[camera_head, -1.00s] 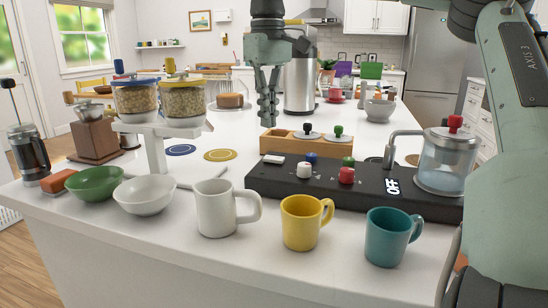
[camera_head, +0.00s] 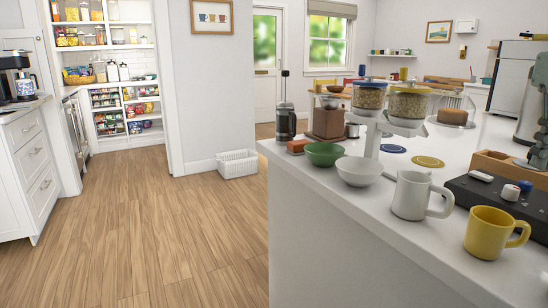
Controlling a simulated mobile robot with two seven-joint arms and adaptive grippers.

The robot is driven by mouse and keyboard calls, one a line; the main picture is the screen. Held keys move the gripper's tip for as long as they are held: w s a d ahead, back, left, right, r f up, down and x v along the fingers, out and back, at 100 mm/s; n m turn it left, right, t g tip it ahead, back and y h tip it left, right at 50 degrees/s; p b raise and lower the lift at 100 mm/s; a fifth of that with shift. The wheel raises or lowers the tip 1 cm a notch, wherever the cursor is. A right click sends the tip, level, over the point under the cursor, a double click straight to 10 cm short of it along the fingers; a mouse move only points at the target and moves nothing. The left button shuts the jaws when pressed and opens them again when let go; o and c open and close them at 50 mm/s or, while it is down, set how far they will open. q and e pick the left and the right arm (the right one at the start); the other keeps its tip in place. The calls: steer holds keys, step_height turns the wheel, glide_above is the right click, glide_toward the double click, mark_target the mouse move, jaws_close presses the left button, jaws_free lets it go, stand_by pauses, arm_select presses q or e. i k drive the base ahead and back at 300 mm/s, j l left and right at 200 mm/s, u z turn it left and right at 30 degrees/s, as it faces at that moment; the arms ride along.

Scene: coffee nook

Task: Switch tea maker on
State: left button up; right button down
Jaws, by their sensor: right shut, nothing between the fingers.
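The black base (camera_head: 475,193) of the tea maker shows only its left part at the right edge of the head view. A white knob (camera_head: 510,192) and a blue knob (camera_head: 525,186) sit on it. The OFF label and the glass vessel are outside the picture. My right gripper (camera_head: 538,158) is cut off by the right edge. It is shut and empty, with its fingers behind the base near a wooden box (camera_head: 494,161). My left gripper is not in view.
On the white counter stand a yellow mug (camera_head: 487,235), a white mug (camera_head: 410,197), a white bowl (camera_head: 359,172), a green bowl (camera_head: 323,155) and a grain dispenser stand (camera_head: 373,138). The wooden floor at left is clear; a white basket (camera_head: 237,164) stands by the wall.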

mark_target(481, 176)
steer(key=k, duration=1.05)
